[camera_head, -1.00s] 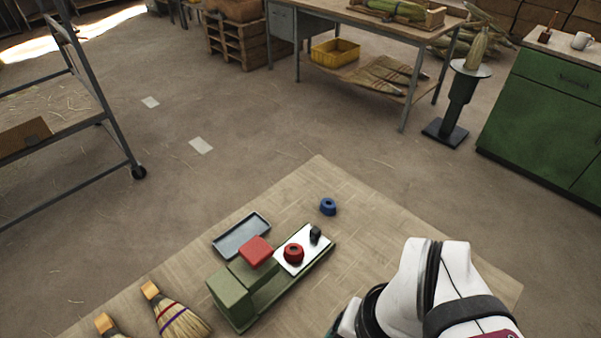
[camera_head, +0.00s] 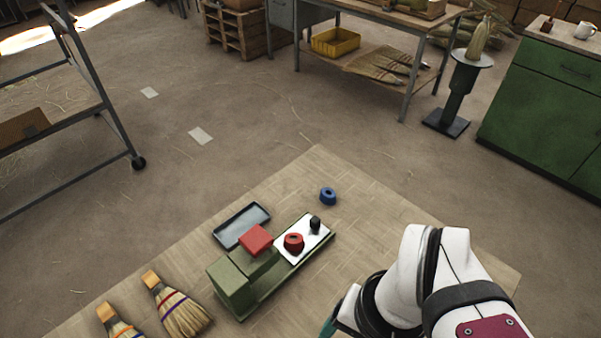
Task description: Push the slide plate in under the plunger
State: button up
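The green press fixture (camera_head: 232,288) stands on the mat, with a red square block (camera_head: 256,239) on its upper part; I take this block to be the plunger's top. The white slide plate (camera_head: 316,230) lies on the fixture's rail, to the right of the red block. It carries a red ring (camera_head: 293,242) and an upright black knob (camera_head: 315,224). The plate's left end is close to the red block; whether any of it is underneath is unclear. My arm is at the lower right, apart from the fixture. Only a teal bit of my gripper (camera_head: 328,328) shows at the bottom edge; its fingers are hidden.
A blue ring (camera_head: 328,196) lies on the mat beyond the plate. A grey tray (camera_head: 241,225) lies behind the fixture. Two brooms, one (camera_head: 178,306) nearer the fixture, lie to the left. The mat (camera_head: 385,215) is bare right of the fixture.

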jog(key=shift+w+r, duration=0.15)
jog(key=shift+w, duration=0.1)
jog(key=shift+c, duration=1.2)
jog(key=w+r+m, duration=0.1)
jog(key=w+r, duration=0.2)
jog(key=w, duration=0.7)
jog(key=m+h, duration=0.2)
send_over(315, 219)
notch_tip(315, 219, down, 7)
notch_tip(315, 219, down, 14)
jog(key=shift+r, duration=0.15)
jog(key=shift+f, duration=0.4)
grip_shut()
